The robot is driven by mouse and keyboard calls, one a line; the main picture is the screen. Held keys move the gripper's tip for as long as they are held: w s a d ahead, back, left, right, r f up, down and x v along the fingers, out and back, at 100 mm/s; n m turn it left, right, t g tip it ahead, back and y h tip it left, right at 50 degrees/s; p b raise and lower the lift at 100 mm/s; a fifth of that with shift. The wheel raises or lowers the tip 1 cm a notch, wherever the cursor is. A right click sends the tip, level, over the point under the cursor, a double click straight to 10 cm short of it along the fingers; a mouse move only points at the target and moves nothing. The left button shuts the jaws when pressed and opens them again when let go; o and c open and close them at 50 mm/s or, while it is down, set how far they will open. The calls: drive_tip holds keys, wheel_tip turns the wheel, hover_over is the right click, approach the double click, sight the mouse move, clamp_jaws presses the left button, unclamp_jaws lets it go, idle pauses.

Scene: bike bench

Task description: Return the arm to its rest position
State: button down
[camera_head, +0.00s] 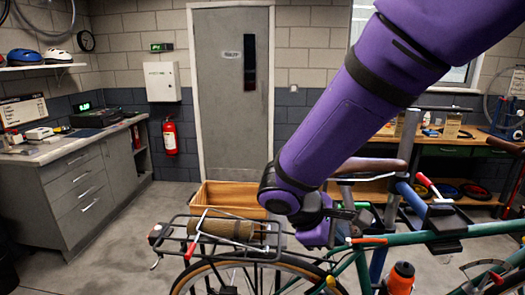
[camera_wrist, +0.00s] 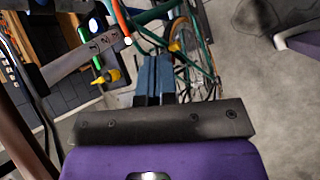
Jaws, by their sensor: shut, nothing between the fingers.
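My purple arm (camera_head: 335,125) reaches down from the upper right across the head view, its wrist joint over the bicycle. My gripper (camera_wrist: 154,62) shows in the wrist view as two blue-grey fingers side by side ahead of a dark bar. The fingers are shut with nothing held between them. In the head view the gripper is mostly hidden by my wrist, close to the saddle and stand clamp area. The green bicycle frame (camera_head: 345,272) is below and right of the wrist.
An orange bottle (camera_head: 401,276) sits on the bicycle frame. A wooden crate (camera_head: 225,196) is on the floor behind the rack. A workbench (camera_head: 449,150) stands behind at right, a grey cabinet (camera_head: 75,195) at left.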

drive_tip(key=s+d+r+m+t+y, duration=0.3)
drive_tip(key=s+d+r+m+y, duration=0.5)
drive_tip(key=s+d+r+m, duration=0.4)
drive_tip(key=shift+s+d+r+m, duration=0.4)
drive_tip(key=shift+s+d+r, duration=0.95)
drive_tip(key=shift+d+r, duration=0.7)
drive_tip(key=shift+a, duration=0.1)
idle(1.2)
